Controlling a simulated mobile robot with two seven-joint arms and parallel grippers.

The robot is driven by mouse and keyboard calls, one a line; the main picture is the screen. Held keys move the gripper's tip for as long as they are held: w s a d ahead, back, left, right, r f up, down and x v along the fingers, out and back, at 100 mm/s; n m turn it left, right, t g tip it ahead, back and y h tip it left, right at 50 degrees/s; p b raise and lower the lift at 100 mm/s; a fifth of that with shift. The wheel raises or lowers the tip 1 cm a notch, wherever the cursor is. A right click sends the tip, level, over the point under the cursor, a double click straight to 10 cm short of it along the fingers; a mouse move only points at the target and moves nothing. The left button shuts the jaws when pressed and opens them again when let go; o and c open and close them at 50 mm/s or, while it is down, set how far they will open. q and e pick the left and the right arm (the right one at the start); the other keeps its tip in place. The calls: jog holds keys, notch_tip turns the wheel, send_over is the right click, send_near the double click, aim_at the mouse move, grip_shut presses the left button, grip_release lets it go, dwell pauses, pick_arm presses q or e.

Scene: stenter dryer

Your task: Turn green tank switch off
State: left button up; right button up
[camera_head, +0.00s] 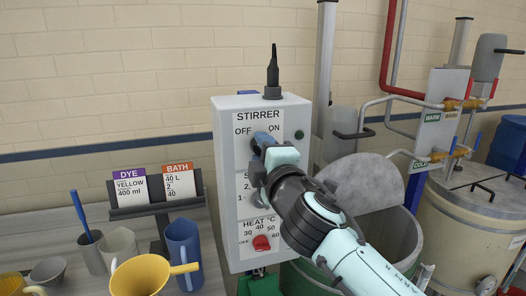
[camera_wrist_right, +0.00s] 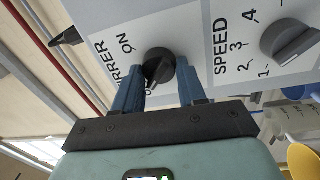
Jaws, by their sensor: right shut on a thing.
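The grey-white control box (camera_head: 227,180) carries STIRRER, a partly hidden speed section and HEAT. Its black stirrer knob (camera_wrist_right: 158,62) shows in the wrist view between the blue fingers of my right gripper (camera_head: 262,142). The gripper is shut on the knob. The knob's pointer end seems to face down toward the partly hidden OFF label, away from ON; its exact angle is hard to tell. In the head view the knob is hidden behind the fingers. The green tank (camera_head: 400,240) stands behind my right arm. My left gripper is not in view.
The grey speed knob (camera_wrist_right: 290,40) sits close beside the stirrer knob. The red heat knob (camera_head: 261,243) is low on the box. Left are a card stand (camera_head: 130,212), a blue jug (camera_head: 184,250) and a yellow funnel (camera_head: 140,276). A lidded tank (camera_head: 470,225) stands right.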

jog(key=o, duration=1.1)
jog(key=shift+c, duration=0.2)
jog(key=shift+s, duration=0.1)
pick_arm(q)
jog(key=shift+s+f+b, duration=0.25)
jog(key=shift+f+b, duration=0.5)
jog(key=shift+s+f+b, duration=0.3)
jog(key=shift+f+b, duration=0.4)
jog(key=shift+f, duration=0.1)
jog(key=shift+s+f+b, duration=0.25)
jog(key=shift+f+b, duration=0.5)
pick_arm(e)
jog(key=v, duration=1.3)
jog(key=shift+s+d, duration=0.1)
jog(key=shift+f, duration=0.1)
